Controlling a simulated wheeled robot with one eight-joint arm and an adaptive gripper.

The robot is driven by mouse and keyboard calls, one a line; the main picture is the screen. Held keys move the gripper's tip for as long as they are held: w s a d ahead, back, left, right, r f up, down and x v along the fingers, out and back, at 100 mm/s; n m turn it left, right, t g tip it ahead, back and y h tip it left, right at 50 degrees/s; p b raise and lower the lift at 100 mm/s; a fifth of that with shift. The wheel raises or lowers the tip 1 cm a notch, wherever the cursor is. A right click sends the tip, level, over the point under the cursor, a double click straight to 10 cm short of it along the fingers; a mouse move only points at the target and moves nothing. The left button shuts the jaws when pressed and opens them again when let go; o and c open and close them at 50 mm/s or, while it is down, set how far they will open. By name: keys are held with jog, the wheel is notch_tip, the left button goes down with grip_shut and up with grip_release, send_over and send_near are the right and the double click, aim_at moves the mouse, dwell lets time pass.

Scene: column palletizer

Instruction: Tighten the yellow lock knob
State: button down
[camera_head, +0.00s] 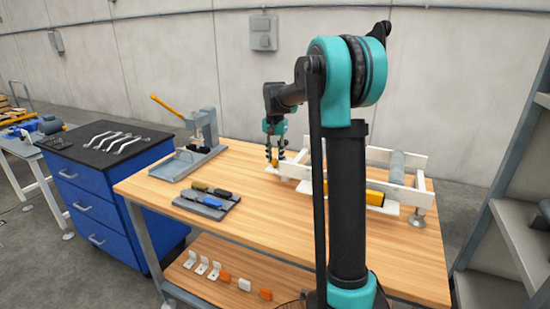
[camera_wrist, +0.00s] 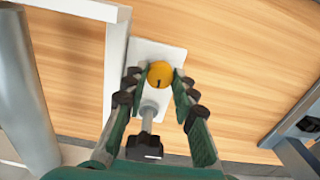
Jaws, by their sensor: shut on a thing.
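The yellow lock knob (camera_wrist: 160,74) is round with a dark mark on it. In the wrist view it sits over a white plate (camera_wrist: 168,52) beside a white frame, between my gripper's fingertips (camera_wrist: 160,83). My gripper is shut on the knob, one dark-padded finger on each side. A grey rod with a black end (camera_wrist: 145,146) lies below the knob in the wrist view. In the head view my gripper (camera_head: 275,155) points down at the left end of the white frame (camera_head: 295,168); the knob is small and partly hidden there by the fingers.
The white frame carries a grey roller (camera_head: 397,167) and yellow parts (camera_head: 375,197). A grey press with an orange handle (camera_head: 203,128) stands at the bench's back left. A grey tray with screwdriver-like tools (camera_head: 207,201) lies in front. The bench's front middle (camera_head: 265,225) is clear.

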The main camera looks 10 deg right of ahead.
aim_at(275, 160)
jog(key=c, duration=1.2)
grip_release()
notch_tip(275, 160, up, 12)
